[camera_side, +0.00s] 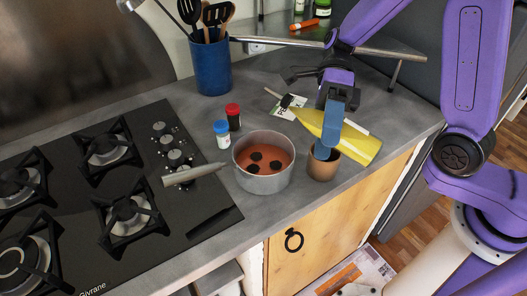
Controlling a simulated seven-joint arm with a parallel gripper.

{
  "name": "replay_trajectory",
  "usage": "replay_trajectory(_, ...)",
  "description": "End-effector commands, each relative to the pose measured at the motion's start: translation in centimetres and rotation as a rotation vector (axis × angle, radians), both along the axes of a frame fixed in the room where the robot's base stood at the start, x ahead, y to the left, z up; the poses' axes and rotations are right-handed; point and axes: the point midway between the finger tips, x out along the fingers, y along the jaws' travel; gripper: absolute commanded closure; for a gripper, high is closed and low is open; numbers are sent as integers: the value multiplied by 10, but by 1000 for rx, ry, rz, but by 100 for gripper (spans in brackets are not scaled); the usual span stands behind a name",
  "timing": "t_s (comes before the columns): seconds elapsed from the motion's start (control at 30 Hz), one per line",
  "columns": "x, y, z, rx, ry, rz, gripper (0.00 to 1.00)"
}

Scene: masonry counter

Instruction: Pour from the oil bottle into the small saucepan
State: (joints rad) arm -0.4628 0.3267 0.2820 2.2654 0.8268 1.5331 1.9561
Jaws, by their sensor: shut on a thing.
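The oil bottle (359,146) appears as a yellow, tapered shape with a dark narrow end at its upper left. It is tipped well over, its wide end to the lower right. My gripper (325,150) crosses in front of it and appears shut on it; the blue fingers hide part of its middle. How high the bottle is above the counter is unclear. The small saucepan (247,179), grey with a handle to the left, stands to the lower left of the bottle. It holds reddish contents with 3 dark round pieces. No oil stream is visible.
A copper-coloured cup (322,170) stands right of the saucepan, just below my fingertips. Blue-capped (222,134) and red-capped (233,117) jars stand behind the saucepan. The black stove (178,205) is at left, a blue utensil crock (212,68) at the back.

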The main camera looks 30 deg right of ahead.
Motion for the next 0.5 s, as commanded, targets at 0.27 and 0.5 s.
replay_trajectory(0.27, 0, 0, 1, -5, 16, 0, 86)
replay_trajectory(0.5, -1, -1, 2, -12, 30, 1, 86)
